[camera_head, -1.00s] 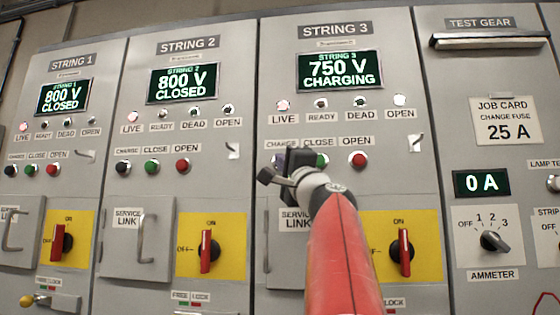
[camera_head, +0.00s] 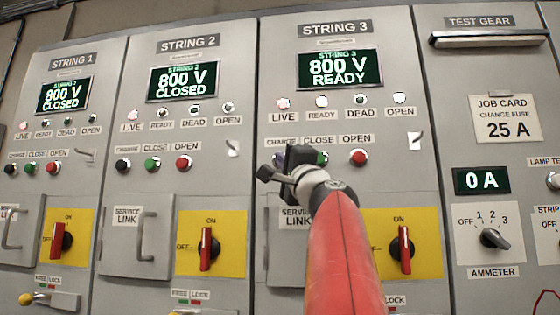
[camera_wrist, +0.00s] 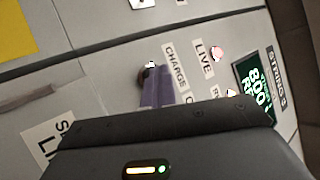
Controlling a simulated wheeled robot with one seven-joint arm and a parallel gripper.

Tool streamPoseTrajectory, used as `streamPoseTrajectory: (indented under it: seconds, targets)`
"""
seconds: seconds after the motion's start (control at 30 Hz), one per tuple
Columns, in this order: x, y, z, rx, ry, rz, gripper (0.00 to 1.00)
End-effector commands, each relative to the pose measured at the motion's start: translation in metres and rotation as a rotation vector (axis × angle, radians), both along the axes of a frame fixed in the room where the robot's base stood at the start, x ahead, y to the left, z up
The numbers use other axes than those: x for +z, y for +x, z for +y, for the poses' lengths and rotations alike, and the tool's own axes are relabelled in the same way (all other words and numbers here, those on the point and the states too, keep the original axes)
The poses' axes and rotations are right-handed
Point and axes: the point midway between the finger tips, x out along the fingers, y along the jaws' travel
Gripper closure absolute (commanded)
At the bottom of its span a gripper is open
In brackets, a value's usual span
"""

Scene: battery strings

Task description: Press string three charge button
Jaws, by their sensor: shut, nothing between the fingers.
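The String 3 panel has a display (camera_head: 338,68) reading 800 V READY. Under the CHARGE label, the string three charge button is mostly hidden by my gripper (camera_head: 279,164) in the head view. In the wrist view my gripper's fingers (camera_wrist: 157,88) are shut and empty, with their tips at the charge button (camera_wrist: 142,77) beside the CHARGE label. Only a dark edge of the button shows, and I cannot tell whether the tips touch it. The String 3 LIVE lamp (camera_head: 283,103) glows pinkish and the READY lamp (camera_head: 321,102) glows pale yellow.
To the right of my gripper are the green close button (camera_head: 322,158), partly hidden, and the red open button (camera_head: 358,157). Below are the service link door and a red rotary handle (camera_head: 403,250) on a yellow plate. Strings 1 and 2 read 800 V CLOSED.

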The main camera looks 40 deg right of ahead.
Motion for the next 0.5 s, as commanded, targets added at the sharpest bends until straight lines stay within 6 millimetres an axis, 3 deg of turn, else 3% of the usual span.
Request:
streamPoseTrajectory:
  seconds: [0.5]
  targets:
    - [0.0,-0.031,0.037,0.001,-0.002,-0.001,1.0]
